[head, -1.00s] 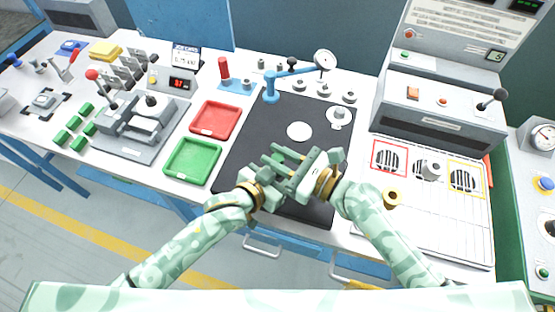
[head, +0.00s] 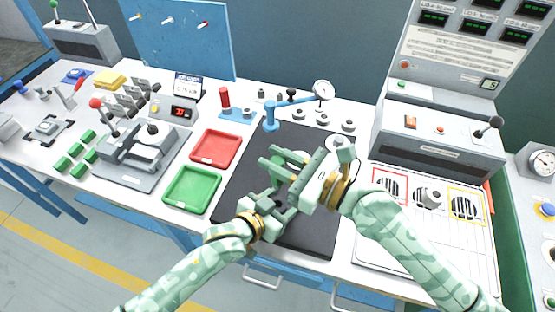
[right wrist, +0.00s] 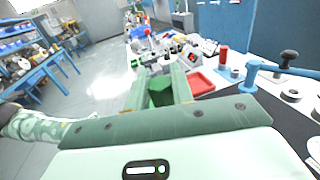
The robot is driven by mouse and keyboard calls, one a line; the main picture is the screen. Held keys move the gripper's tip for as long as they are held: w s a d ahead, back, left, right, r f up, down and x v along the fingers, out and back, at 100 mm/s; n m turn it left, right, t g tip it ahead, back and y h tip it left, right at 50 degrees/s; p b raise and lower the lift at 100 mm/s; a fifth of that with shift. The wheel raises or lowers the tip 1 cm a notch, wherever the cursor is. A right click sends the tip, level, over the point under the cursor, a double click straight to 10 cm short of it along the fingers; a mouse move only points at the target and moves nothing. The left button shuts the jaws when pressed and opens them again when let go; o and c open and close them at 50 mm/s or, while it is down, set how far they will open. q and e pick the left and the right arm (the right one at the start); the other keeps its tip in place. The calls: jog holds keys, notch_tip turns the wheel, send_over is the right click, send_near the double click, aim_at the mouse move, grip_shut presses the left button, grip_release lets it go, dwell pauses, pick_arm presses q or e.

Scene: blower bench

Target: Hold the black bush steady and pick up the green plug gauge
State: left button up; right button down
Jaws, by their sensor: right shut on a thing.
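My right gripper (head: 275,162) is above the black mat. In the right wrist view a dark green block-like piece, the green plug gauge (right wrist: 160,92), sits between its two fingers. It is shut on this piece; in the head view only a little green shows by the fingers. My left gripper (head: 281,202) is just below and close to the right one, low over the mat. A dark patch shows between its fingers, but I cannot tell whether this is the black bush or bare mat. The black bush is not clearly visible elsewhere.
The black mat (head: 243,195) has a blue-armed dial stand (head: 270,116) at its back. Red (head: 216,147) and green (head: 191,190) trays lie to its left. A grey machine (head: 440,140) and a slatted panel (head: 475,232) are at the right.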

pick_arm(q)
jog(key=shift+o, duration=0.5)
jog(key=shift+s+a, duration=0.1)
jog(key=v, duration=1.1)
jog(key=shift+s+a+r, duration=0.25)
jog(key=shift+w+d, duration=0.1)
